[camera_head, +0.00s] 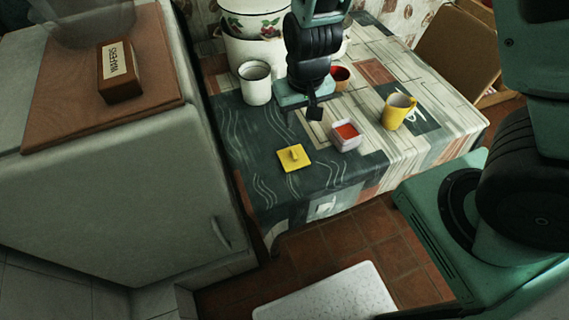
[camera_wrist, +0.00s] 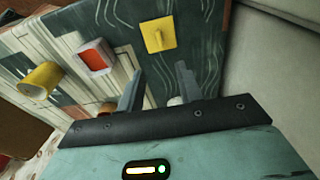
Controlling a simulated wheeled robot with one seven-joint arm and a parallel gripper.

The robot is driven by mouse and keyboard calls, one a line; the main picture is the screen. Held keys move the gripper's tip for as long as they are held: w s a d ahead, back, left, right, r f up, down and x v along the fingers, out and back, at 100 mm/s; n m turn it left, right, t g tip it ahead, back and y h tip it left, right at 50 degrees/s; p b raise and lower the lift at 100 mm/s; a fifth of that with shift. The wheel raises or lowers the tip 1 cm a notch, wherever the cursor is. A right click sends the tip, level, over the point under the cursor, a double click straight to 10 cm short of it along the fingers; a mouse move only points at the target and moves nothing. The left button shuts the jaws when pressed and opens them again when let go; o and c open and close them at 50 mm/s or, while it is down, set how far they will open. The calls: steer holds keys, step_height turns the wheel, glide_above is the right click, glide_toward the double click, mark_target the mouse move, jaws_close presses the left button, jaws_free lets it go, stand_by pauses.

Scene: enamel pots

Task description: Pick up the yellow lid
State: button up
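The yellow lid (camera_head: 290,163) is a flat square with a small raised handle. It lies on the dark wavy part of the tablecloth near the table's front left edge. It also shows in the wrist view (camera_wrist: 151,45) at the top middle, fully in sight. My gripper (camera_head: 314,112) hangs above the table, behind the lid in the head view and apart from it. In the wrist view my gripper (camera_wrist: 158,84) has its two fingers spread with nothing between them.
A white square container with red inside (camera_head: 346,143) stands right of the lid. A yellow mug (camera_head: 397,113), a red-lined cup (camera_head: 340,77), a white enamel mug (camera_head: 256,88) and a large floral pot (camera_head: 252,24) share the table. A fridge (camera_head: 120,190) borders the left.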

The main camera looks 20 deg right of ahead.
glide_above(294, 153)
steer(key=s, duration=0.1)
step_height(294, 153, down, 10)
steer(key=shift+s+a+f, duration=0.15)
steer(key=shift+f, duration=0.1)
steer(key=shift+w+f+p, duration=0.2)
steer(key=shift+f+p, duration=0.05)
steer(key=shift+f, duration=0.75)
steer(key=shift+w+f+p, duration=0.2)
steer(key=shift+f+p, duration=0.1)
steer(key=shift+f, duration=0.65)
steer(key=shift+w+f+p, duration=0.2)
steer(key=shift+f+p, duration=0.05)
steer(key=shift+f, duration=0.75)
jaws_close()
